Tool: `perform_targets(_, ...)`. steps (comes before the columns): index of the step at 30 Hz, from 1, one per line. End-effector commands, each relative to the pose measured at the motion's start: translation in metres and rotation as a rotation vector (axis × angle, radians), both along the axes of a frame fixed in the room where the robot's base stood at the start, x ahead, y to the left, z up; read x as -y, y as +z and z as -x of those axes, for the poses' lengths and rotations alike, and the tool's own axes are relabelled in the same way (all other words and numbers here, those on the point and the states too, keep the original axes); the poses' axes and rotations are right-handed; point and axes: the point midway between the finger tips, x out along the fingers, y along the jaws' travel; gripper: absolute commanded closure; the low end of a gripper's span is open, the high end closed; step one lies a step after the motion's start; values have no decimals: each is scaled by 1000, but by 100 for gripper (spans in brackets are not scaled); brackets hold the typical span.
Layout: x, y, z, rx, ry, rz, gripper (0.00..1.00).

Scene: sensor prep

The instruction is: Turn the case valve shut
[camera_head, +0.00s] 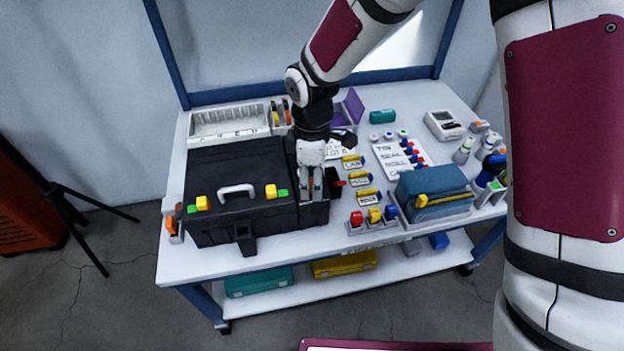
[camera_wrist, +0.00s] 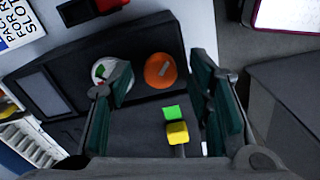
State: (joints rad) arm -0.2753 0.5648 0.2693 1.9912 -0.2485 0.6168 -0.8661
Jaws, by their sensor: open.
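The black case (camera_head: 222,172) lies closed on the left of the table. In the wrist view, its side panel (camera_wrist: 135,103) carries a round orange knob (camera_wrist: 159,70), which looks like the valve, with a small pale mark on its face. A white dial gauge (camera_wrist: 104,71) sits beside it. My gripper (camera_head: 312,194) points down over the right end of the case. In the wrist view, its dark green finger pads (camera_wrist: 165,92) are apart, with the knob beyond them in the gap. I cannot tell whether they touch it. The knob is hard to make out in the head view.
Yellow and green latches (camera_head: 202,203) and a white handle (camera_head: 237,189) stand out from the case. To the right are labelled yellow tags (camera_head: 359,180), a coloured-button block (camera_head: 374,217) and a blue pouch (camera_head: 430,187). A white tray (camera_head: 229,122) stands behind.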

Motion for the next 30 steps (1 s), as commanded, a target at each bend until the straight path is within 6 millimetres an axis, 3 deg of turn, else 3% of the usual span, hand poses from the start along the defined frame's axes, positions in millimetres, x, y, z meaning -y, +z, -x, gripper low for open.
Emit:
perform_targets(9, 0, -2, 0, 0, 0, 0, 54)
perform_targets(15, 0, -2, 0, 0, 0, 0, 99)
perform_targets(30, -1, -2, 1, -1, -94, 0, 100)
